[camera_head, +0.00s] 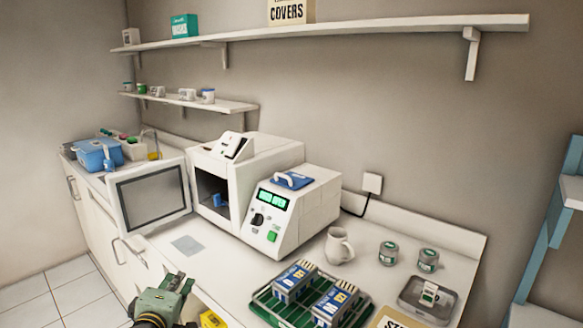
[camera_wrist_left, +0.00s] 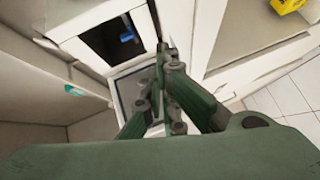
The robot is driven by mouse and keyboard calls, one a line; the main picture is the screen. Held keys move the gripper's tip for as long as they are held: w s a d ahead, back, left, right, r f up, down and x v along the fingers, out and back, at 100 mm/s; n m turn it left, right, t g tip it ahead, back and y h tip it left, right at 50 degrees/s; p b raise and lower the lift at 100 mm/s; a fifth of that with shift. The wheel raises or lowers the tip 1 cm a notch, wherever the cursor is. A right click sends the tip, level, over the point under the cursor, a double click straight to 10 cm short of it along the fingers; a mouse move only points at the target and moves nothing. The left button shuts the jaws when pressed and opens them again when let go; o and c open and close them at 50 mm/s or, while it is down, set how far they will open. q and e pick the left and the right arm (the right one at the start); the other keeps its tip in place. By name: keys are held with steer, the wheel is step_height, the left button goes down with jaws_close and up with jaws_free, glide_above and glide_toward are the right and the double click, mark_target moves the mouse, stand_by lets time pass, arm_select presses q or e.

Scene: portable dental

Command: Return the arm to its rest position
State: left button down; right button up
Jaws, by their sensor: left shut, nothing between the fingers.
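My left gripper (camera_head: 180,281) is at the bottom of the head view, in front of the counter's front edge and below the open machine door. Its green fingers are shut with nothing between them. The closed fingertips (camera_wrist_left: 170,58) also show in the left wrist view, pointing away from the camera. The rest of the left arm is mostly cut off by the lower edge of the head view. My right gripper is not in view.
The white machine (camera_head: 278,150) has its door (camera_head: 153,195) swung open, with something blue inside. A green rack tray (camera_head: 262,303), a mug (camera_head: 338,246), jars and a metal tray (camera_head: 450,304) stand to the right. A yellow object (camera_head: 212,320) is near the gripper.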

arm_select(q)
steer(key=s+d+f+m+g+h, duration=0.1)
steer(key=s+d+f+m+g, duration=0.2)
steer(key=s+f+m, duration=0.5)
steer(key=s+d+f+m+g, duration=0.2)
steer(key=s+d+f+g, duration=0.3)
steer(key=s, duration=0.7)
steer(key=s+f+m+g, duration=0.2)
steer(key=s+m, duration=0.2)
steer(key=s, duration=0.7)
steer(key=s+f+m+g, duration=0.2)
steer(key=s+m+g, duration=0.1)
steer(key=s, duration=0.9)
step_height(320, 180, down, 26)
steer(key=s+g, duration=0.1)
steer(key=s, duration=0.1)
steer(key=s+a+f+g, duration=0.1)
steer(key=s+a+f, duration=0.1)
steer(key=s+f, duration=1.4)
steer(key=shift+a+m+y, duration=0.4)
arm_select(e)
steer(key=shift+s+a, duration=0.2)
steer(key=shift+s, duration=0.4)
arm_select(q)
steer(key=shift+s, duration=0.1)
